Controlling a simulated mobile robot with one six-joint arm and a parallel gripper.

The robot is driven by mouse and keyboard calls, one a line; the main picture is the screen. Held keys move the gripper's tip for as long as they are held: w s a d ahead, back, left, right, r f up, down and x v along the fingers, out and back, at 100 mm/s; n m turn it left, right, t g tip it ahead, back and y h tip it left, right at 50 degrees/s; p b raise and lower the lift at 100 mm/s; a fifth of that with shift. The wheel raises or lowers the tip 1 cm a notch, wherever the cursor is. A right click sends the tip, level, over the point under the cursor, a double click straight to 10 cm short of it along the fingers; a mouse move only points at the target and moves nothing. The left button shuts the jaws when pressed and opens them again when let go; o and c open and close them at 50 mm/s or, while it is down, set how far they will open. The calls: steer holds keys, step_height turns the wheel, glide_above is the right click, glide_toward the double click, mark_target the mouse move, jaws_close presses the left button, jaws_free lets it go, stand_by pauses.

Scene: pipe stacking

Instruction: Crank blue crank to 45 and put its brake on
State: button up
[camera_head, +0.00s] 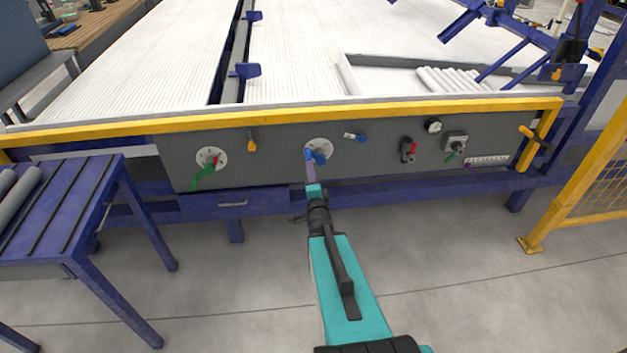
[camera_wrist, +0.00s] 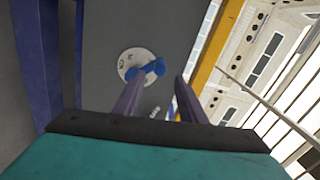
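The blue crank (camera_head: 319,156) sits on a round white dial plate (camera_head: 322,144) on the grey panel. The crank also shows in the wrist view (camera_wrist: 148,70), lying across its dial (camera_wrist: 127,58). The dial marks are too small to read. A small blue lever (camera_head: 353,136) is on the panel up and right of the crank; whether it is the brake I cannot tell. My gripper (camera_head: 311,170) is just below the crank. In the wrist view my gripper (camera_wrist: 160,88) has its two purple fingers apart, with nothing held between them.
A red-and-black switch (camera_head: 408,150) and a gauge (camera_head: 433,126) are to the right. A yellow rail (camera_head: 200,124) runs above the panel. A blue roller table (camera_head: 62,215) stands at left.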

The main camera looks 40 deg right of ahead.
steer(key=shift+p+v, duration=2.5)
steer(key=shift+p, duration=0.65)
steer(key=shift+s, duration=0.1)
